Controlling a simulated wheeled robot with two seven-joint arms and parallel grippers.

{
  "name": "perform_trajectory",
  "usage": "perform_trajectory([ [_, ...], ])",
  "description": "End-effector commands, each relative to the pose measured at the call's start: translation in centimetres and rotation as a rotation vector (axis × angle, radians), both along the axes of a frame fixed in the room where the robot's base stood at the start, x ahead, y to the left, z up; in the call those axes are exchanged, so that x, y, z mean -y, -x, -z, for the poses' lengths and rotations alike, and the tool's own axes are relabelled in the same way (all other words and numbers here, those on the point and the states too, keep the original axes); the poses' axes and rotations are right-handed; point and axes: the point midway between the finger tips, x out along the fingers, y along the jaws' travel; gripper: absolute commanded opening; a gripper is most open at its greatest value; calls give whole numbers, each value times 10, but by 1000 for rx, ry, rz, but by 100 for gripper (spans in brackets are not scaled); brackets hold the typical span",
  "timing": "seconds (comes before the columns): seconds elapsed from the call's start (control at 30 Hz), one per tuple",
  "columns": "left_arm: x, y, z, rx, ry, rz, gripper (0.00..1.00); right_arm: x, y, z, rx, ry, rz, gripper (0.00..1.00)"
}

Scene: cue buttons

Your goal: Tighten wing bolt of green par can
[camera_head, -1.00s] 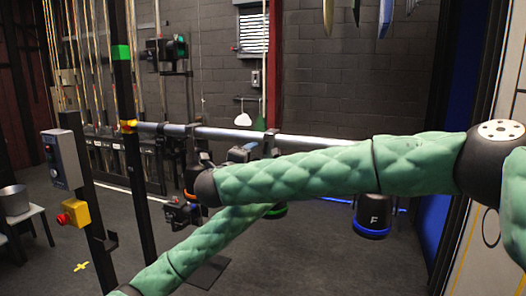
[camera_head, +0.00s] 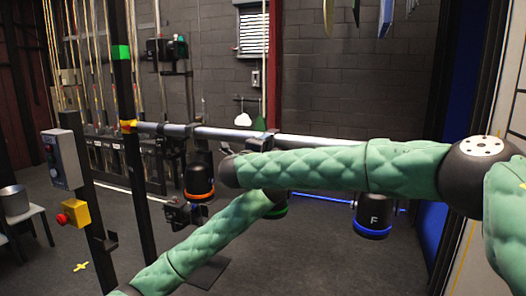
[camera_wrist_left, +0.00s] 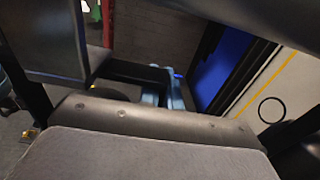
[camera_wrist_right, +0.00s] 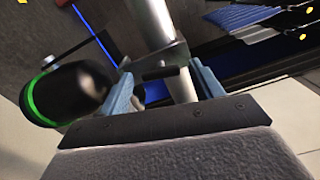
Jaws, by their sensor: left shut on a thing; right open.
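The green par can is black with a green ring (camera_head: 281,211). It hangs from the pipe, mostly hidden behind my arms in the head view. In the right wrist view the can (camera_wrist_right: 75,92) is at the left. The dark wing bolt (camera_wrist_right: 158,73) is by the clamp on the pipe. My right gripper (camera_wrist_right: 165,88) is open, its pale blue fingers on either side of the wing bolt; I cannot tell whether they touch it. My left gripper (camera_wrist_left: 162,92) is shut on a dark thing, its fingers partly hidden by a dark part.
The pipe (camera_head: 310,139) crosses the scene. An orange-ringed can (camera_head: 199,182) hangs left of the green one, and a blue-ringed can (camera_head: 372,218) right. A dark post (camera_head: 133,170) and a control box (camera_head: 62,158) stand at the left.

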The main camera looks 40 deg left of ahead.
Motion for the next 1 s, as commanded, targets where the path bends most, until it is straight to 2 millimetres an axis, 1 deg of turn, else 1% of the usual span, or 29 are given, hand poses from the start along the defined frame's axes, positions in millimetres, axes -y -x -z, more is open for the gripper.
perform_trajectory([
  [0.03,0,0,1,-1,0,0,0,0,0,0,0,0,0,65],
  [0.07,0,0,1,-1,0,0,0,0,0,0,0,0,0,62],
  [0.1,0,0,1,-1,0,0,0,0,0,0,0,0,0,54],
  [0.27,0,0,1,-1,0,0,0,0,0,0,0,0,0,22],
  [0.3,0,0,1,-1,0,0,0,0,0,0,0,0,0,21],
  [0.47,0,0,1,-1,0,0,0,0,0,0,-2,-6,0,21],
  [0.67,0,0,1,-1,0,0,0,0,0,1,-17,-60,-1,20],
  [0.87,0,0,1,-1,0,0,0,0,0,2,-48,-186,-3,20],
  [1.0,0,0,1,-1,0,0,0,0,0,2,-76,-302,-4,20],
])
